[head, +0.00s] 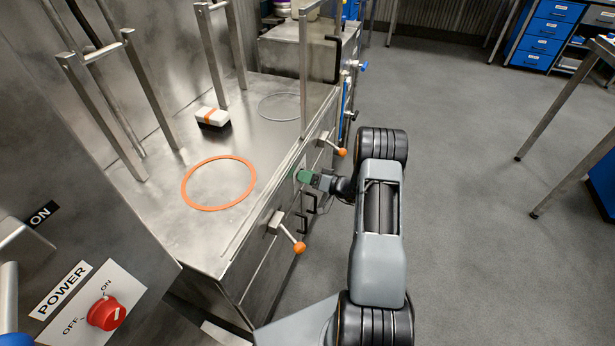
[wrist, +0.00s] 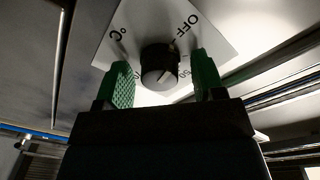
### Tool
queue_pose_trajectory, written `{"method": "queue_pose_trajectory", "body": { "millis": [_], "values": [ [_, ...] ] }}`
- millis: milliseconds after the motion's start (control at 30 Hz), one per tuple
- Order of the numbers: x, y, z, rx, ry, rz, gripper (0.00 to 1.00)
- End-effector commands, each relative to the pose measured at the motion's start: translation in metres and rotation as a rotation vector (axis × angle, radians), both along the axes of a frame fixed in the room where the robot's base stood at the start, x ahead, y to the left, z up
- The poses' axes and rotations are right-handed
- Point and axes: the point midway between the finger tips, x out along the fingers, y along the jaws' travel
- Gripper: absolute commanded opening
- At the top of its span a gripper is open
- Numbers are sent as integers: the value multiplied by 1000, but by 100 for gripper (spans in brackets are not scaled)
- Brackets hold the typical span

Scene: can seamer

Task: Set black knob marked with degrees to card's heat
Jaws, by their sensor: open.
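The black knob (wrist: 160,62) sits on a white plate (wrist: 215,25) marked °C, OFF and numbers, which appear turned over in the wrist view. A pale line shows on the knob's face, pointing down and right; its exact reading is unclear. My gripper (wrist: 163,82) is open, with one green finger on each side of the knob, apart from it as far as I can see. In the head view my gripper (head: 306,177) is at the front of the steel machine, and the knob is hidden there. I cannot make out a card with a heat value.
Two orange-ball levers (head: 299,247) (head: 341,152) stick out from the machine front, either side of my gripper. A red power knob (head: 106,313) is at lower left. Open floor lies right.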

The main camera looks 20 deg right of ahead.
Motion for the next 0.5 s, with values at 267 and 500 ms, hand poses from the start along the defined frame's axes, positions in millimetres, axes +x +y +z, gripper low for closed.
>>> {"method": "queue_pose_trajectory", "body": {
  "millis": [267, 500],
  "values": [
    [0, 0, 0, 0, 0, 0, 48],
    [0, 0, 0, 0, 0, 0, 25]
  ]
}}
